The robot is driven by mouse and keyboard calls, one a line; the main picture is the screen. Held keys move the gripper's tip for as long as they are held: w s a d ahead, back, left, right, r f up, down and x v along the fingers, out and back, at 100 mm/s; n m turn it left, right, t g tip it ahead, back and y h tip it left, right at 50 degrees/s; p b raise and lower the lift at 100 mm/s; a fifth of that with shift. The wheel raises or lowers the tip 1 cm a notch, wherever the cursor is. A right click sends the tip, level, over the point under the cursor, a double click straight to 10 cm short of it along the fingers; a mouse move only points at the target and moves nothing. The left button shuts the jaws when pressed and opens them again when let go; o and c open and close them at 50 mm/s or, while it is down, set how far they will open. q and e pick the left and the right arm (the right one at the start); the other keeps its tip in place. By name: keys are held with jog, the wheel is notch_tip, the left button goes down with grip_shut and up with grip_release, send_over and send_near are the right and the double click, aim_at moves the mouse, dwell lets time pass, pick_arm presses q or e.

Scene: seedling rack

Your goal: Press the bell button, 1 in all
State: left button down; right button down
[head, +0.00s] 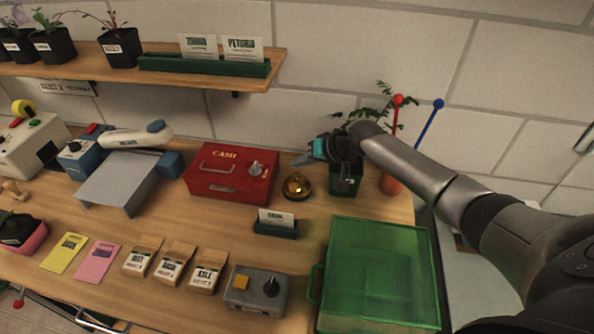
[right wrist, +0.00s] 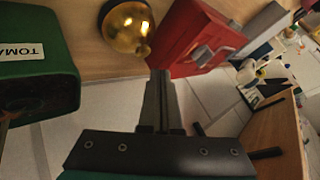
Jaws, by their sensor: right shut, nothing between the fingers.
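The bell (head: 297,186) is a small brass dome on a dark base, on the wooden table to the right of the red cash box. In the right wrist view the bell (right wrist: 127,26) shows at the top, just beyond the fingertips. My right gripper (head: 296,162) is shut and empty, above and slightly behind the bell in the head view. In the right wrist view its fingers (right wrist: 160,80) are together and appear apart from the bell. My left gripper is in neither view.
The red cash box (head: 232,176) stands left of the bell. A dark green plant pot (head: 345,180) is close on the right, under my right arm. A small green card holder (head: 275,228) is in front. A green translucent crate (head: 378,222) stands at front right.

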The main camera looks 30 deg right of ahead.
notch_tip(320, 180, up, 4)
jog(key=p, duration=0.3)
jog(key=shift+f, duration=0.1)
dwell(0.6)
